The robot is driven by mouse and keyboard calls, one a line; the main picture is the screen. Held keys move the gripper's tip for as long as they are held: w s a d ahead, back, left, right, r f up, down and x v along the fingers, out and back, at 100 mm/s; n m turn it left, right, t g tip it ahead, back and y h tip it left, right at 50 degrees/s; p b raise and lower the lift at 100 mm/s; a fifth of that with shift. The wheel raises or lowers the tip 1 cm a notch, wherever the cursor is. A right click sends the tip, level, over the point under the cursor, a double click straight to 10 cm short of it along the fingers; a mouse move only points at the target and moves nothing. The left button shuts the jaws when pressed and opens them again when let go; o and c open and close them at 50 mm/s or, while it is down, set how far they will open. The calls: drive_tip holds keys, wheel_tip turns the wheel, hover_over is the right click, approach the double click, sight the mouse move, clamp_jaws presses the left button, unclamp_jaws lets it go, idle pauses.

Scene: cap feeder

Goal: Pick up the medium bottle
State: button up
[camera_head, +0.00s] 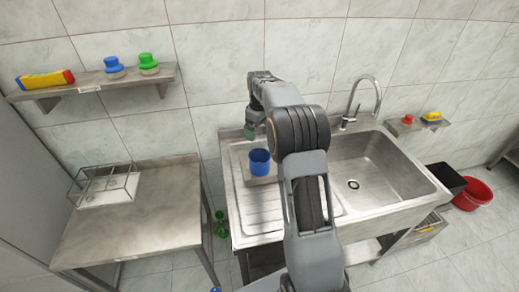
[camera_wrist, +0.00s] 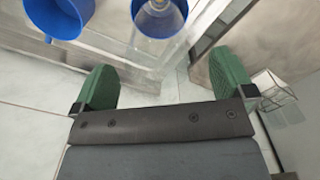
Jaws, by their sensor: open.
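My gripper (camera_wrist: 165,78) shows in the wrist view with its two green fingers wide apart and nothing between them. In the head view my gripper (camera_head: 254,128) is above the back of the drainboard, partly hidden by my own arm. Beyond the fingers in the wrist view is a clear, bottle-like vessel with a blue rim (camera_wrist: 158,20), cut off by the top edge. A blue cup-like vessel (camera_wrist: 58,14) is to its left. In the head view a blue vessel (camera_head: 260,162) stands on the drainboard, below and near the gripper. I cannot tell which is the medium bottle.
The steel sink (camera_head: 385,185) has a curved tap (camera_head: 366,90). A steel table (camera_head: 140,228) at left holds a wire rack (camera_head: 105,186). The wall shelf (camera_head: 95,88) holds a yellow-red item and blue and green pieces. Green items (camera_head: 221,226) are low between table and sink.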

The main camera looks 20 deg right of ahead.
sight(260, 151)
drive_tip(key=shift+f+p, duration=0.85)
drive_tip(key=shift+f, duration=1.6)
drive_tip(key=c, duration=1.2)
